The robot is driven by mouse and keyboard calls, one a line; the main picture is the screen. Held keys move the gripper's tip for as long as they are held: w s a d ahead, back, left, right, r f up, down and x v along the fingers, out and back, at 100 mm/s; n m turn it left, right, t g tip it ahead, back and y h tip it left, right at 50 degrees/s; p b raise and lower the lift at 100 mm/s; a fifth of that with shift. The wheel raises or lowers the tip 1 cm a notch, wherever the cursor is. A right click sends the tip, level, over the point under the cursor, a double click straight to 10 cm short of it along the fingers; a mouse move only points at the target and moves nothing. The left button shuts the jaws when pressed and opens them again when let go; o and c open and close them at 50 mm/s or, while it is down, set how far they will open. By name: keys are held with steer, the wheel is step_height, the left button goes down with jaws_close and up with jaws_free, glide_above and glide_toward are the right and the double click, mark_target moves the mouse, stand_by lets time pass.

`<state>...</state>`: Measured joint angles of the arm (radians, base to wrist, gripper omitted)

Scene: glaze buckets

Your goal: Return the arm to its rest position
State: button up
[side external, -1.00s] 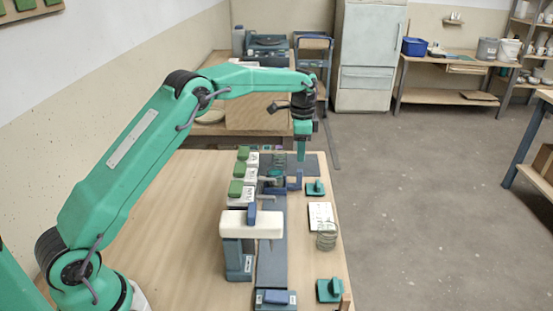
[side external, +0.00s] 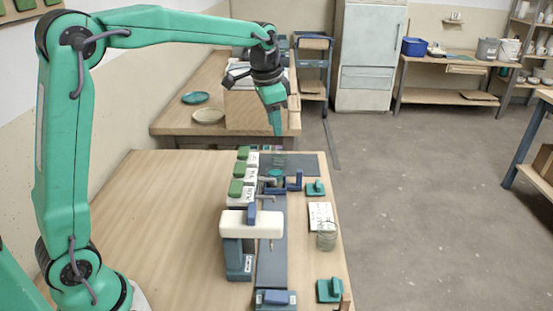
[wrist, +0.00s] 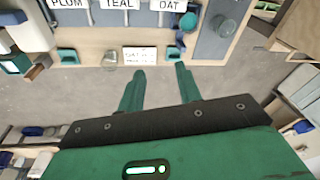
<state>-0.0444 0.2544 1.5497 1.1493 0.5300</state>
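My gripper (side external: 276,125) hangs in the air above the far end of the wooden worktable (side external: 160,215), with its fingers pointing down. In the wrist view its two green fingers (wrist: 160,70) stand apart with nothing between them, over floor and table edge. My arm is raised, its upper link nearly upright at the left and its forearm reaching across to the right. The row of white containers with green tops (side external: 237,187) stands below the gripper, apart from it. Labels reading PLUM, TEAL and OAT (wrist: 166,5) show in the wrist view.
A white-topped stand (side external: 250,223) and a blue-grey strip (side external: 272,260) occupy the table's middle. A glass jar (side external: 327,237), a white card (side external: 320,214) and teal blocks (side external: 315,188) lie along the right edge. The table's left part is clear. A second bench (side external: 170,122) stands behind.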

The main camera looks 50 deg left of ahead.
steer(key=s+d+r+n+t, duration=0.1)
steer(key=s+r+n+t, duration=0.15)
steer(key=s, duration=1.05)
steer(key=s+d+f+n, duration=0.1)
steer(key=s+f+n, duration=0.2)
steer(key=s, duration=1)
steer(key=shift+s+f+t, duration=0.2)
steer(key=shift+f+t, duration=0.25)
steer(key=shift+f, duration=0.05)
